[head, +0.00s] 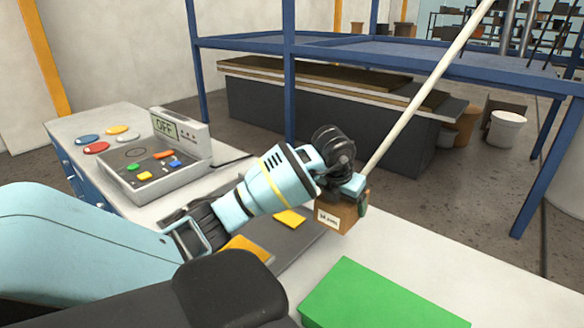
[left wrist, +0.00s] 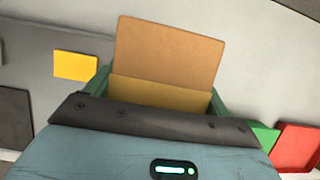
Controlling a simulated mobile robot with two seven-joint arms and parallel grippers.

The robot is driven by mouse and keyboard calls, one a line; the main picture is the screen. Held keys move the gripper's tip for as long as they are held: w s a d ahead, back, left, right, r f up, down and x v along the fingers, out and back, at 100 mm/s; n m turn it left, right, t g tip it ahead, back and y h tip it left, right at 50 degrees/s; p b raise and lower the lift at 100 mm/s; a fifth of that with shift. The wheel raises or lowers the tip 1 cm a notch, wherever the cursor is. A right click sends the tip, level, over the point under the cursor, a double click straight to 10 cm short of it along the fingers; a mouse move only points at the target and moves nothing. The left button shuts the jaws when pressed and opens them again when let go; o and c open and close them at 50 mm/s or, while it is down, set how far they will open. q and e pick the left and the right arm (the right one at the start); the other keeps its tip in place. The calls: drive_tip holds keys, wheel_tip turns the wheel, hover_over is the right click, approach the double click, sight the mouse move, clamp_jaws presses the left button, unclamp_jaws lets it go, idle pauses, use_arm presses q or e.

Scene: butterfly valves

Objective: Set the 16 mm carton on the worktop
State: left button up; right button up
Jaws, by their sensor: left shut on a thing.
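The carton (head: 330,217) is a small brown box with a white label; its print is small but looks like "16 mm". My left gripper (head: 352,187) is shut on it and holds it over the white worktop (head: 410,235), near its far edge. Whether the carton's underside touches the worktop is hard to tell. In the left wrist view the carton (left wrist: 170,50) sits between the green finger pads of the gripper (left wrist: 158,88), its brown faces towards the camera. My right gripper is not in view.
A green block (head: 375,295) lies on the worktop at the front. Yellow pieces (head: 290,219) lie on a dark mat (head: 298,240) left of the carton. A grey tray with a display reading OFF (head: 165,128) stands further left. A red piece (left wrist: 298,148) shows in the wrist view.

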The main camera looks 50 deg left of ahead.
sight(335, 205)
use_arm(q)
drive_tip(key=shift+w+r, duration=0.2)
drive_tip(key=shift+w, duration=0.1)
drive_tip(key=shift+s+f, duration=0.15)
drive_tip(key=shift+f, duration=4.8)
drive_tip(key=shift+f, duration=0.1)
drive_tip(key=o, duration=1.6)
drive_tip(key=shift+f, duration=0.15)
drive_tip(key=shift+s+r, duration=0.2)
drive_tip(key=shift+r, duration=0.4)
drive_tip(key=p+v, duration=0.1)
drive_tip(key=v, duration=1)
drive_tip(key=shift+s+d, duration=0.1)
drive_tip(key=shift+s, duration=0.05)
